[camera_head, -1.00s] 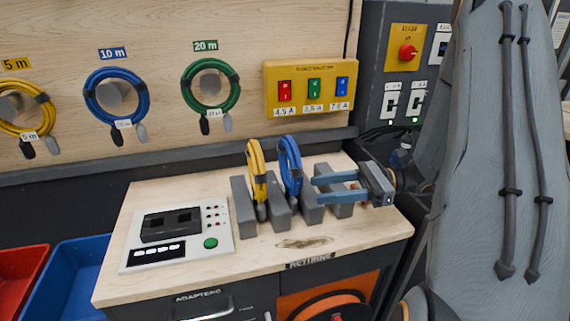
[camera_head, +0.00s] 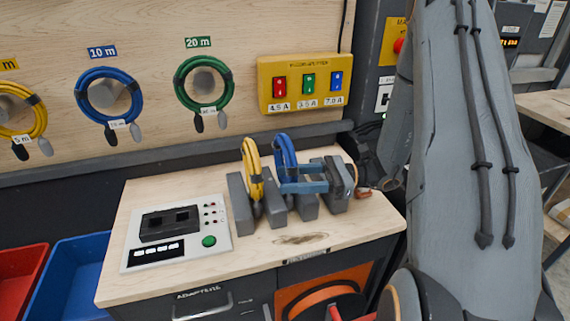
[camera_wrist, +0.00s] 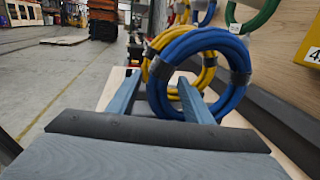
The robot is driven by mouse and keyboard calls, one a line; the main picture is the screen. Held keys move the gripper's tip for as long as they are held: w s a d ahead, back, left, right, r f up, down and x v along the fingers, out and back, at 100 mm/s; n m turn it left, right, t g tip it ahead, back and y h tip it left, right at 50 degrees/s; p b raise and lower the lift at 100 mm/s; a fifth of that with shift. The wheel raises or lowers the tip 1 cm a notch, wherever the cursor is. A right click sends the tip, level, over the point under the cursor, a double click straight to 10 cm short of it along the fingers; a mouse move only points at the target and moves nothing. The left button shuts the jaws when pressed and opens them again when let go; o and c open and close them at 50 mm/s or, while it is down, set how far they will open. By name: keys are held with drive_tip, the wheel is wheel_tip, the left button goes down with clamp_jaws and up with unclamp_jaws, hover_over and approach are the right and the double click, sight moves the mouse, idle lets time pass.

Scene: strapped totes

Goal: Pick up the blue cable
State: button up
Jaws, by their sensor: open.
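A coiled blue cable (camera_head: 283,150) stands upright in a slot of the grey rack (camera_head: 307,207) on the workbench. It is the large blue ring in the wrist view (camera_wrist: 181,45), with a dark band on its right side. My gripper (camera_head: 288,178) is open, reaching in from the right with its fingers at the coil. In the wrist view, the coil's left side shows between the fingertips (camera_wrist: 159,82), but I cannot tell whether they touch it. The lower coil is partly hidden by the rack and fingers. Another blue coil (camera_head: 82,93) hangs on the wall under a "10 m" label.
A yellow coil (camera_head: 249,160) stands just left of the blue one. A grey control panel (camera_head: 176,262) lies on the bench's left. A yellow switch box (camera_head: 268,70) and a green coil (camera_head: 179,80) are on the wall behind. The bench front (camera_head: 255,245) is clear.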

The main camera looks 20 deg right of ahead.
clamp_jaws()
idle(1.4)
